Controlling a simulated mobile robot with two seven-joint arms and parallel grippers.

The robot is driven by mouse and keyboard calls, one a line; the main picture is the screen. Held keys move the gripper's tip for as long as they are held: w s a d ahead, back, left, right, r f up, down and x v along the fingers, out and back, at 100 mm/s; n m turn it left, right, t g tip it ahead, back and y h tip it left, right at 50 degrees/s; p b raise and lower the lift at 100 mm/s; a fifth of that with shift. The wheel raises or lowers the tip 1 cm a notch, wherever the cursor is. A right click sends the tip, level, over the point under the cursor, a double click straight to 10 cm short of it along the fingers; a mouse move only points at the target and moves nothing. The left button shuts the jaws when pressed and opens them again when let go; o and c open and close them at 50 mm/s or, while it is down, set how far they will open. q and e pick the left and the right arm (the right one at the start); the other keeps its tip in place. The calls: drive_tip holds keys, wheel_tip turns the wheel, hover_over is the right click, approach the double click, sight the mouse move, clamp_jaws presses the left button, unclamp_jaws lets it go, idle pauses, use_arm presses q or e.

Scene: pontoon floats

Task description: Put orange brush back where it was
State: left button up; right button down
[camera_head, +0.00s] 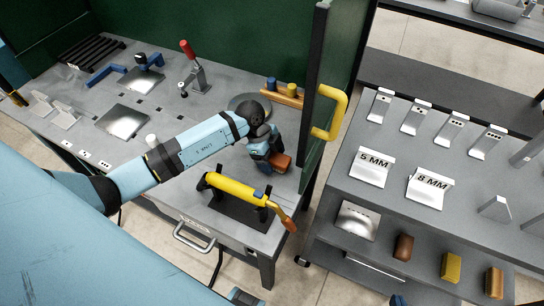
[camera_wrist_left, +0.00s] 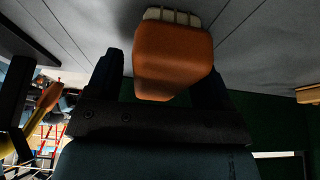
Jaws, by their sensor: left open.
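The orange brush (camera_head: 281,162) is at the right end of the grey workbench, near the green panel. In the left wrist view the brush (camera_wrist_left: 172,62) has its pale bristles toward the grey surface. My left gripper (camera_head: 268,150) is at the brush. In its wrist view the open fingers (camera_wrist_left: 168,80) stand on either side of the orange body, with a visible gap at the right finger. The arm partly hides the brush in the head view. A small dark blue tip (camera_head: 397,300) at the bottom edge may be my right gripper; its jaws cannot be made out.
A yellow roller tool (camera_head: 238,190) on a dark stand is close in front of the brush. The green panel with a yellow handle (camera_head: 329,112) rises beside it. A wooden rack (camera_head: 285,95) stands behind. A grey cart (camera_head: 440,220) with more brushes stands right.

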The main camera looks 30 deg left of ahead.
use_arm(q)
drive_tip(key=v, duration=1.2)
drive_tip(key=shift+b, duration=0.3)
drive_tip(key=shift+r, duration=0.1)
